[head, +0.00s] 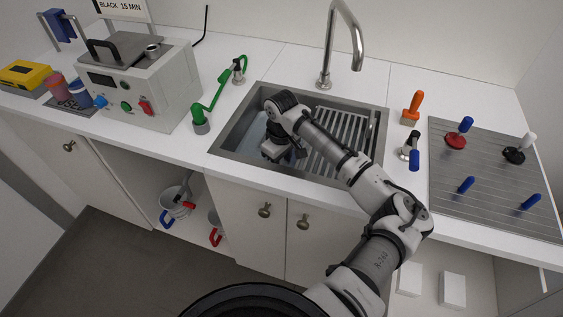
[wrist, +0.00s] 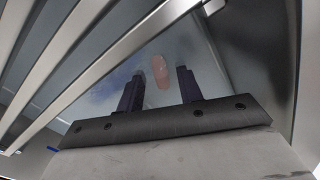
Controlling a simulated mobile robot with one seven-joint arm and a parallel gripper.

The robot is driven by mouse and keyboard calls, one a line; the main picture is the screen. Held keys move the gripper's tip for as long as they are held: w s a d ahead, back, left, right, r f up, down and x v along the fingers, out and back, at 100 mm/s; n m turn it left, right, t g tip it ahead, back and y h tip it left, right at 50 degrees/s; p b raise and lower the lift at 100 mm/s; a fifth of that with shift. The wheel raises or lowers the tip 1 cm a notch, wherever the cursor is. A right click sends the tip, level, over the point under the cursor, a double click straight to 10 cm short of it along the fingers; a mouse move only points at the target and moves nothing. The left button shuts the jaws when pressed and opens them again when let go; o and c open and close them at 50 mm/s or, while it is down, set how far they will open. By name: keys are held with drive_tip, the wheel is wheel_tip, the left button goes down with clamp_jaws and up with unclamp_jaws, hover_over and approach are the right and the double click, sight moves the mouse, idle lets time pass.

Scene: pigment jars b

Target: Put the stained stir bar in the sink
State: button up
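The sink (head: 290,174) is a grey metal basin set in the white counter. My gripper (head: 290,156) reaches down into its left part, beside a slatted rack. In the wrist view my gripper (wrist: 160,76) has its two dark fingers spread apart. A small pinkish, elongated piece (wrist: 160,70), which looks like the stained stir bar, shows between and beyond the fingertips, against the basin's bluish, smeared surface. Neither finger visibly touches it. The bar cannot be made out in the head view, where my arm hides part of the basin.
The slatted rack (head: 343,138) covers the sink's right part; its bars cross the wrist view's left (wrist: 100,62). A faucet (head: 326,80) stands behind. An orange-handled tool (head: 412,107) and a ribbed mat (head: 490,190) with several handled tools are right. A boxy machine (head: 150,95) stands left.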

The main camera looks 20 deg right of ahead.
wheel_tip(320, 180, up, 12)
drive_tip(key=b, duration=0.3)
